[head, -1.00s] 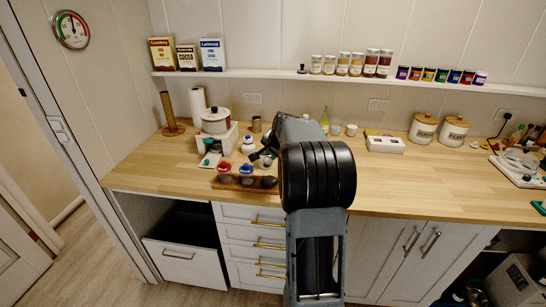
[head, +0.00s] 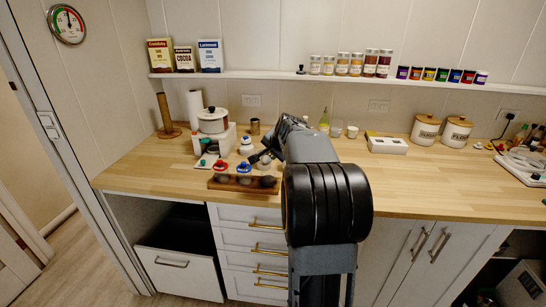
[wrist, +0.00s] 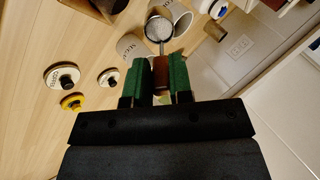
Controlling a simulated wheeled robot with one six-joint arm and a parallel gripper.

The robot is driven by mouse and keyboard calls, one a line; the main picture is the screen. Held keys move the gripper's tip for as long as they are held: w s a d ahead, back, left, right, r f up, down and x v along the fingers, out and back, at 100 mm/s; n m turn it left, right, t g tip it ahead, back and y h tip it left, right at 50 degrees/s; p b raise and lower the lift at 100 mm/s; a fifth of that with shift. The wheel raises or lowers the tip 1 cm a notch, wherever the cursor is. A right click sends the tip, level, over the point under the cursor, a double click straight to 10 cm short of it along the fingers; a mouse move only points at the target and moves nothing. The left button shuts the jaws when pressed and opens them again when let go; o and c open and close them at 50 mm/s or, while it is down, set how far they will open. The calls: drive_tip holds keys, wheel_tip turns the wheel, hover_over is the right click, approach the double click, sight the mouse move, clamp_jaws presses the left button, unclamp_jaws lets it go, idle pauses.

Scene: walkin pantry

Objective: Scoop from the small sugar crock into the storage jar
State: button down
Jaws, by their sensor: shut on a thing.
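My gripper (wrist: 160,82) has green fingers shut on the brown handle (wrist: 161,71) of a scoop. The scoop's round greyish bowl (wrist: 159,29) points away from the fingers; whether it holds sugar I cannot tell. A white crock with dark lettering (wrist: 129,47) lies beside the bowl in the wrist view, its label too small to read surely. An open pale vessel (wrist: 181,16) is just past the bowl. Which one is the storage jar I cannot tell. In the head view my gripper (head: 266,159) is over the counter, partly hidden by my arm.
The wooden counter (head: 400,190) has free room in front. Two lidded canisters (head: 425,129) (head: 456,131) and a white box (head: 387,145) stand right.

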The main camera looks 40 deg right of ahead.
drive_tip(key=shift+s+a+f+t+b, duration=0.1)
drive_tip(key=shift+s+f+t+b, duration=0.35)
drive_tip(key=shift+b, duration=1.95)
drive_tip(key=f+t+b, duration=0.1)
drive_tip(key=b, duration=0.6)
drive_tip(key=s+f+t+h+b, duration=0.1)
drive_tip(key=t+b, duration=0.1)
drive_tip(key=b, duration=0.5)
drive_tip(key=shift+s+a, duration=0.15)
drive_tip(key=shift+s+t+b, duration=0.15)
drive_tip(key=shift+t+b, duration=0.2)
drive_tip(key=shift+b, duration=0.55)
drive_tip(key=shift+r+p, duration=0.2)
drive_tip(key=shift+p, duration=0.2)
drive_tip(key=r+g+p, duration=0.1)
drive_tip(key=p, duration=0.3)
drive_tip(key=shift+w+p, duration=0.3)
drive_tip(key=shift+p, duration=0.1)
drive_tip(key=shift+w+p, duration=0.1)
drive_tip(key=shift+p, duration=0.5)
drive_tip(key=shift+f+g+p, duration=0.1)
drive_tip(key=shift+g+p, duration=0.2)
drive_tip(key=shift+f+b, duration=0.2)
drive_tip(key=shift+b, duration=0.25)
